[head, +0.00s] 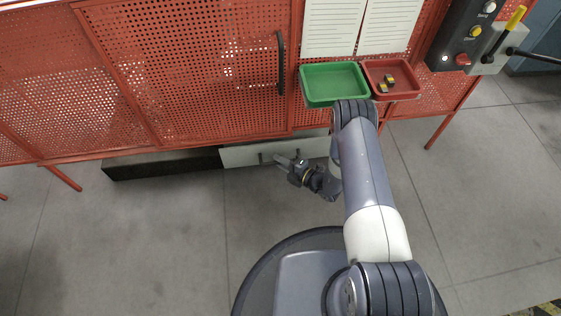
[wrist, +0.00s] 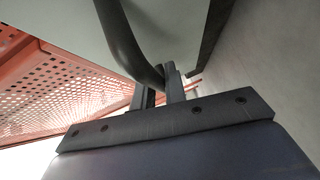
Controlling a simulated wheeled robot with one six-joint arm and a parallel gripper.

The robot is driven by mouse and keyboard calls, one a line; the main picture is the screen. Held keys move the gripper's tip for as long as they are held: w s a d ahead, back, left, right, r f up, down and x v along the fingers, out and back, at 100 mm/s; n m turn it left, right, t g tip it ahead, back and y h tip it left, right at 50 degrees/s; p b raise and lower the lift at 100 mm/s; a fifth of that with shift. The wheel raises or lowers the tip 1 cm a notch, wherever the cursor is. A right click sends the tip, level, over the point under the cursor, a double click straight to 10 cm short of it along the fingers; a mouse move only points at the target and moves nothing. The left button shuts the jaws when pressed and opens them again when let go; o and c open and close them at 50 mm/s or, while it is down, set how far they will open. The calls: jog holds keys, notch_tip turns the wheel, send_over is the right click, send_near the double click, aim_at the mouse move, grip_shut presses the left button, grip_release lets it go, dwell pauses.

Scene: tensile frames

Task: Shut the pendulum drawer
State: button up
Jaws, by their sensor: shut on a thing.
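The pendulum drawer shows as a pale grey front panel (head: 238,156) low under the red perforated frame. I cannot tell from here how far it stands out. Its dark bar handle (wrist: 122,45) curves down across the pale panel (wrist: 168,22) in the wrist view. My gripper (head: 280,160) is at the drawer front, low to the floor. In the wrist view its two fingers (wrist: 160,88) are shut on the handle, with the bar's bend between them. My arm hides the right end of the drawer front.
Red perforated doors (head: 200,75) rise above the drawer. A long dark low box (head: 160,165) lies left of the drawer. The grey floor (head: 150,240) in front is clear.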

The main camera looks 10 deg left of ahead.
aim_at(279, 152)
grip_shut()
jog(key=w+b, duration=0.1)
jog(key=w, duration=0.1)
jog(key=w+a+b, duration=0.1)
jog(key=w, duration=0.1)
jog(key=shift+f, duration=0.15)
jog(key=shift+w, duration=0.15)
jog(key=o, duration=0.7)
grip_release()
jog(key=p+v, duration=0.3)
jog(key=v, duration=0.8)
jog(key=shift+p, duration=0.3)
jog(key=shift+w+a, duration=0.1)
